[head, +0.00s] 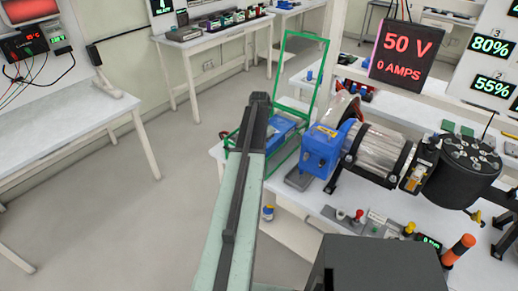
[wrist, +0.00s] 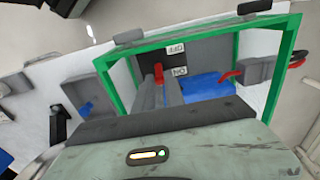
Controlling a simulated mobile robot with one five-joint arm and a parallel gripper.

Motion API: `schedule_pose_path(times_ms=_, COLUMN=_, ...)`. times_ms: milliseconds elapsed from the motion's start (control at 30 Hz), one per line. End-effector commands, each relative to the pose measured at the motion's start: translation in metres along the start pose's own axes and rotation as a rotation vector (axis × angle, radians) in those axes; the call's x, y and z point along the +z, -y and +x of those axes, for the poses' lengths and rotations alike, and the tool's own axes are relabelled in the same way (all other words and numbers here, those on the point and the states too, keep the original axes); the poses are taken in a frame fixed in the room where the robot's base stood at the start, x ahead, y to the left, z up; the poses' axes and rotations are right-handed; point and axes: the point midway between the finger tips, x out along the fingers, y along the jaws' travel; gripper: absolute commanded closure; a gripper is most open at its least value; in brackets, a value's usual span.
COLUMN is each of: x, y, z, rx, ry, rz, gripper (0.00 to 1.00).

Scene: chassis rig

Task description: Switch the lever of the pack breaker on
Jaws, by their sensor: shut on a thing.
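The pack breaker shows in the wrist view as a dark grey panel (wrist: 205,52) with upside-down OFF and ON labels, framed by a green outline. Its red lever (wrist: 158,72) stands left of the labels, closer to the ON label. My gripper (wrist: 158,86) has its two grey fingers around the lever and is shut on it. The fingers hide the lever's lower part. In the head view my arm reaches up to the green-framed blue unit (head: 283,127) at the bench's left end, and the arm hides the gripper and lever there.
A blue-ended motor assembly (head: 320,150) stands right of the green frame, with a black cylinder (head: 462,172) further right. A red-digit display (head: 402,50) stands behind. A second red handle (wrist: 231,75) sits right of the labels. The floor (head: 170,200) left of the bench is clear.

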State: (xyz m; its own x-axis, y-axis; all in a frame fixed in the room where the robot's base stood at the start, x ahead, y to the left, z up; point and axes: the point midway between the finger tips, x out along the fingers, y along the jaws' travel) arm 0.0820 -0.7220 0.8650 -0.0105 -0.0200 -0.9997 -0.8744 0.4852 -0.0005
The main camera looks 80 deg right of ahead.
Motion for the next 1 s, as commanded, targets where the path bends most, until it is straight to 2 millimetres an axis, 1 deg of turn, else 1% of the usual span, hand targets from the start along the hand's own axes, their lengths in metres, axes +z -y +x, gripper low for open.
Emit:
schedule_pose_path(times_ms=33, x=-0.005, y=-0.002, z=0.001, rx=0.004, ry=0.004, rz=0.003, gripper=1.0)
schedule_pose_path(times_ms=333, x=-0.004, y=-0.004, z=0.001, rx=0.005, ry=0.008, rz=0.004, gripper=1.0)
schedule_pose_path(times_ms=367, x=-0.004, y=-0.004, z=0.001, rx=0.005, ry=0.008, rz=0.004, gripper=0.77)
schedule_pose_path(times_ms=400, x=-0.004, y=-0.004, z=0.001, rx=0.004, ry=0.009, rz=0.004, gripper=0.66)
schedule_pose_path(times_ms=433, x=-0.004, y=-0.004, z=0.001, rx=0.004, ry=0.009, rz=0.004, gripper=0.64)
schedule_pose_path(times_ms=767, x=-0.003, y=-0.002, z=-0.001, rx=0.002, ry=0.011, rz=0.002, gripper=0.64)
schedule_pose_path(times_ms=867, x=-0.003, y=-0.002, z=-0.009, rx=0.002, ry=0.011, rz=0.002, gripper=0.64)
schedule_pose_path(times_ms=1000, x=-0.003, y=-0.002, z=-0.03, rx=0.002, ry=0.011, rz=0.002, gripper=0.64)
